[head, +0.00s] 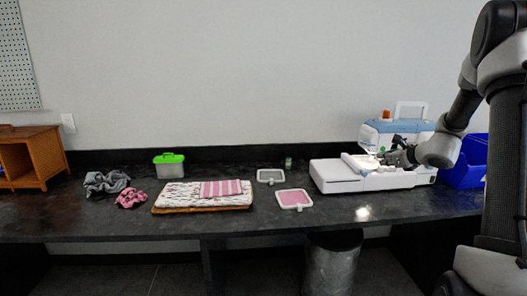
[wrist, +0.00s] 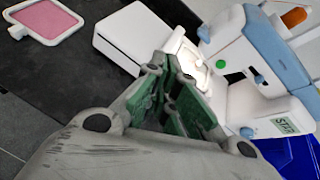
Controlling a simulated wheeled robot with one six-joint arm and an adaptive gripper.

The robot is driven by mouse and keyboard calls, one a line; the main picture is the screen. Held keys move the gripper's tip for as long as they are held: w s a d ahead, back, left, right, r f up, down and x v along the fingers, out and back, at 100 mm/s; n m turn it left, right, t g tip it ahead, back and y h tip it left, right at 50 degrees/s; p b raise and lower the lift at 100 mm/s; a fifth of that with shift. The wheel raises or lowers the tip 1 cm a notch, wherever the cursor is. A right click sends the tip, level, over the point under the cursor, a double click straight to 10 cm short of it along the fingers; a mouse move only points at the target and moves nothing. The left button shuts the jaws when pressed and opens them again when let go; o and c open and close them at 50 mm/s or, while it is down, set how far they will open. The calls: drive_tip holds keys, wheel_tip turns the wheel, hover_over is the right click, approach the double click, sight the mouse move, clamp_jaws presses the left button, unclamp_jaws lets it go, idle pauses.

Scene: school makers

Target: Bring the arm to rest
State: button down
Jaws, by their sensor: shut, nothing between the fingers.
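My gripper (head: 384,156) is at the sewing machine (head: 330,172) on the right of the counter in the head view. In the wrist view my gripper (wrist: 163,78) is shut and empty, its green-padded fingers together. The white and blue sewing machine (wrist: 262,45) fills the upper right there, with its flat bed to the left of its needle area. The fingers appear in front of the bed; I cannot tell whether they touch it. My arm comes in from the right side of the head view.
The dark counter (head: 120,229) holds a pink-panelled frame (head: 293,198), a grey frame (head: 270,175), a quilted mat (head: 175,196) with striped cloth, a green-lidded box (head: 168,166) and crumpled cloths (head: 105,183). A blue bin (head: 468,165) stands right of the machine. A trash bin (head: 331,266) is below.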

drive_tip(key=s+a+n+g+y, duration=0.1)
drive_tip(key=s+a+n+g, duration=0.35)
drive_tip(key=s+n, duration=0.5)
drive_tip(key=s+a+n+g+y, duration=0.25)
drive_tip(key=s+a+n, duration=0.4)
drive_tip(key=s, duration=0.65)
drive_tip(key=s+r+n+h, duration=0.2)
drive_tip(key=s+r+n, duration=0.1)
drive_tip(key=s, duration=0.4)
drive_tip(key=s+a+r+n+g+h, duration=0.1)
drive_tip(key=s+r+n+h, duration=0.1)
drive_tip(key=s+n, duration=0.4)
drive_tip(key=s+r+n+h, duration=0.2)
drive_tip(key=s+r+n, duration=0.2)
drive_tip(key=s, duration=0.3)
drive_tip(key=shift+s+a+r+n, duration=0.35)
drive_tip(key=shift+a+r+n, duration=0.05)
drive_tip(key=shift+n, duration=0.2)
